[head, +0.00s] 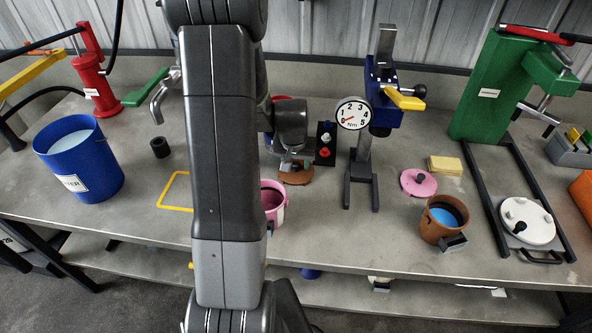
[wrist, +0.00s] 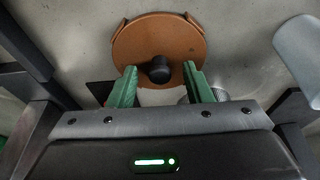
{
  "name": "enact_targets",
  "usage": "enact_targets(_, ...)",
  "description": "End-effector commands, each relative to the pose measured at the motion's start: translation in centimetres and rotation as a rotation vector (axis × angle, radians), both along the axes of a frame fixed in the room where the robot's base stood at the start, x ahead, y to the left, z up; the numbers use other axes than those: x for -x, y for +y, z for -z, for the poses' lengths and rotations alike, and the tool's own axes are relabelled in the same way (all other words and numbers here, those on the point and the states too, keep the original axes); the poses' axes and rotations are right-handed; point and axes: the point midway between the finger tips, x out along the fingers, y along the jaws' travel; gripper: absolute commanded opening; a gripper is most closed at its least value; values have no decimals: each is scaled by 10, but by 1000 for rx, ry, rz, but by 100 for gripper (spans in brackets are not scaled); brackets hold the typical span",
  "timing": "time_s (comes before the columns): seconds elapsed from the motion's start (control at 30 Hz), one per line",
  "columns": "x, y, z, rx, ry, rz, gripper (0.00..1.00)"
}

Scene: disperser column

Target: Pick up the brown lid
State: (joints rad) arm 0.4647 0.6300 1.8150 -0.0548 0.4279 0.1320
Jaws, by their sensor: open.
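The brown lid (wrist: 160,30) is a flat round disc with a black knob (wrist: 158,70) at its middle, lying on the grey bench. It also shows in the head view (head: 296,176), partly hidden by my arm. In the wrist view my gripper (wrist: 160,82) is open, with its green fingertips at either side of the knob's near edge and a gap on each side. Whether the fingertips are level with the knob is hard to tell. In the head view my gripper is mostly hidden behind the arm.
A pink pot (head: 272,205) stands close in front of the lid. A switch box (head: 325,143) and a dial press (head: 362,150) stand to its right. Further right are a pink lid (head: 418,183) and a brown pot (head: 443,220) with blue contents. A blue bucket (head: 80,165) stands left.

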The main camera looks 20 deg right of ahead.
Motion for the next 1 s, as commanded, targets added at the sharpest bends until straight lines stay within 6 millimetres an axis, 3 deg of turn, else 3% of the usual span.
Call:
enact_targets(0.23, 0, 0, 1, 1, -1, 0, 45)
enact_targets(0.47, 0, 0, 1, 1, -1, 0, 2)
enact_targets(0.5, 0, 0, 1, 1, -1, 0, 0)
enact_targets(0.83, -1, 0, -1, 1, -2, 0, 0)
enact_targets(1.0, -1, -1, -17, 3, -5, 0, 0)
